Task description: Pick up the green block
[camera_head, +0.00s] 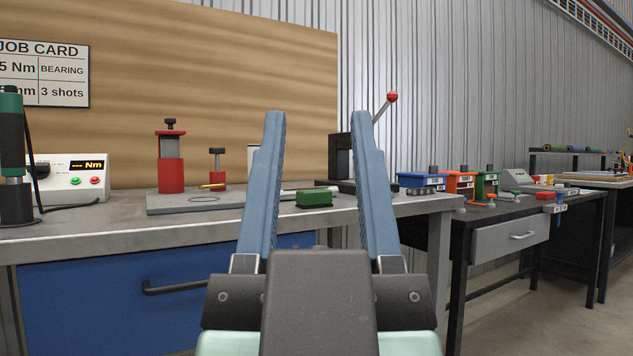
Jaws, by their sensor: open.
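The green block (314,197) is small and dark green, with a dark lower edge. It lies on the grey workbench (120,236), near its right part. My gripper (318,118) is in the foreground with its two blue fingers pointing up and spread wide apart. The block shows in the gap between the fingers, beyond them and not touching them. Nothing is held between the fingers.
A red jack-like tool (171,170) and a smaller red one (217,172) stand left of the block. A black press (343,160) with a red-knobbed lever is behind it. A torque meter (72,177) stands far left. Coloured bins (420,181) are on the right bench.

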